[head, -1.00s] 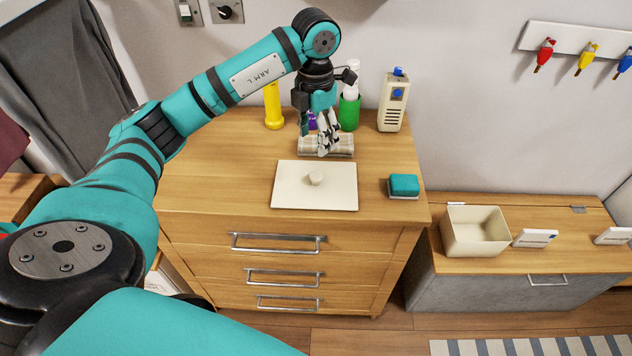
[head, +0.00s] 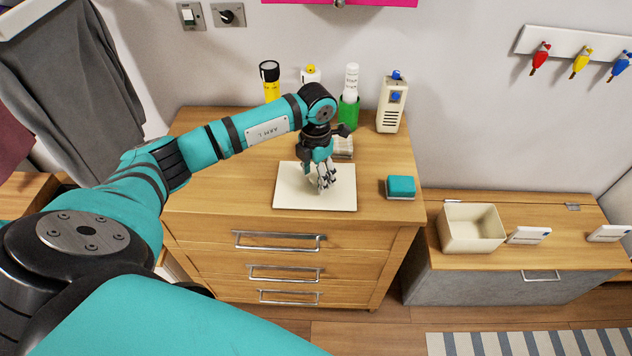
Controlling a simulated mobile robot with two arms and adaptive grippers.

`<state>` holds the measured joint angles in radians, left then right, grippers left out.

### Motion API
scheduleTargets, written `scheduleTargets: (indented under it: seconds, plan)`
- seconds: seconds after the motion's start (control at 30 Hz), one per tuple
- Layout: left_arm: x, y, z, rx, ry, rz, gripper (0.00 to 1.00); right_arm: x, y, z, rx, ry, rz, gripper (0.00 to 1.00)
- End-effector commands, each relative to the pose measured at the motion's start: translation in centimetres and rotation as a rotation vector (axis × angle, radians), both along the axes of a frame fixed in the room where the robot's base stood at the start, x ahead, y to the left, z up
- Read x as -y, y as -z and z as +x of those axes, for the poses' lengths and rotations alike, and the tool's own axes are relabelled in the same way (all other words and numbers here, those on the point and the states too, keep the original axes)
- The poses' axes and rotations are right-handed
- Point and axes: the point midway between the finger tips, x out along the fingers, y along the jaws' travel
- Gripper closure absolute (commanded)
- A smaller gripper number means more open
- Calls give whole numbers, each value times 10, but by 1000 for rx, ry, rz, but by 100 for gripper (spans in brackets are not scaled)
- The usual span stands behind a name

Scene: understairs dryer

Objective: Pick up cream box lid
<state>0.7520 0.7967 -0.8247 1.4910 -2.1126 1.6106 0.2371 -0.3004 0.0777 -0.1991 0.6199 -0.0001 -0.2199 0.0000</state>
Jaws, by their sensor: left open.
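The cream box lid (head: 300,199) is a flat square panel lying on top of the wooden drawer chest. My left gripper (head: 326,186) is open and points down over the lid's middle. Its fingers hide the lid's small round knob, so I cannot tell whether they touch it. The open cream box (head: 472,230) stands without a lid on the lower cabinet at the right. My right gripper is not in view.
A teal sponge (head: 401,187) lies right of the lid. A folded cloth (head: 343,147) is behind it, partly hidden by my arm. A yellow flashlight (head: 270,82), a green container (head: 348,112) and a cream device (head: 391,104) stand along the wall.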

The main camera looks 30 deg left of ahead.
Motion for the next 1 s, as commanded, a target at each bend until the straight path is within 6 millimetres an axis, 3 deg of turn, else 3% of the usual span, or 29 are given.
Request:
scheduleTargets:
  seconds: [0.17,0.57,0.87,1.0]
  plan:
    - [0,0,0,0,0,0,46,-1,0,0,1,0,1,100]
    - [0,0,0,1,0,0,98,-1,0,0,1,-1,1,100]
    - [0,-2,1,2,0,0,100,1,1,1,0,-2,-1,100]
    - [0,-17,2,5,0,0,100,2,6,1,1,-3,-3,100]
